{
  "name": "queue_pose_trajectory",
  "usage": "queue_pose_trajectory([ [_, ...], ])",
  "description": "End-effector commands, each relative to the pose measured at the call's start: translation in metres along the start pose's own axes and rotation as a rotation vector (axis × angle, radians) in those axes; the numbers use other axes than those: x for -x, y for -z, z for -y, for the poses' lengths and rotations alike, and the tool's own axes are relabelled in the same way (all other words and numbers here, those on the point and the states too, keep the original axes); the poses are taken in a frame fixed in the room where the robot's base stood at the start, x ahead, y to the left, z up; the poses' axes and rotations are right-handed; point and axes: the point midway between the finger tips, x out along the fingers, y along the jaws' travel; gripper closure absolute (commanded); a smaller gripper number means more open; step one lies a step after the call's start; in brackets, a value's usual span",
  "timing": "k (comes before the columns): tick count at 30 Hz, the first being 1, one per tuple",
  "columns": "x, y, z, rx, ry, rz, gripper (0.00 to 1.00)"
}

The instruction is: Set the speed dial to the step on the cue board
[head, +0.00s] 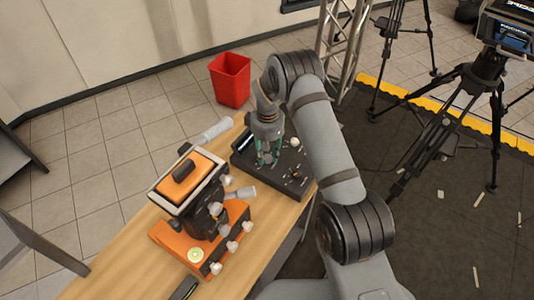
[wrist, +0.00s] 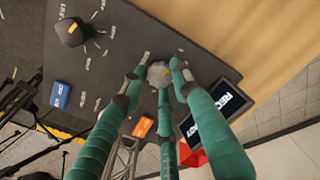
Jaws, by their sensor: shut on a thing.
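My gripper (head: 268,160) is over the dark control panel (head: 299,186), seen from above in the head view. I cannot tell from labels which is the speed dial. A board with a lit blue screen (head: 514,38) stands at the top right; its step is unreadable.
The panel also has a blue button (wrist: 61,95), an orange button (wrist: 143,127) and a small screen (wrist: 222,98). An orange-and-black device (head: 190,190) stands close left on the wooden table (head: 130,262). A red bin (head: 230,80) and tripods (head: 462,110) stand beyond.

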Motion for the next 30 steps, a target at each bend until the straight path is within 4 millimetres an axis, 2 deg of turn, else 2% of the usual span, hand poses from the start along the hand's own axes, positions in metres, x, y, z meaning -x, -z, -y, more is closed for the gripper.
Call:
queue_pose_trajectory([
  [20, 0.0015, 0.0076, 0.0016, -0.068, -0.004, -0.018, 0.98],
  [30, -0.0015, 0.009, 0.0, -0.271, -0.004, -0.024, 0.98],
])
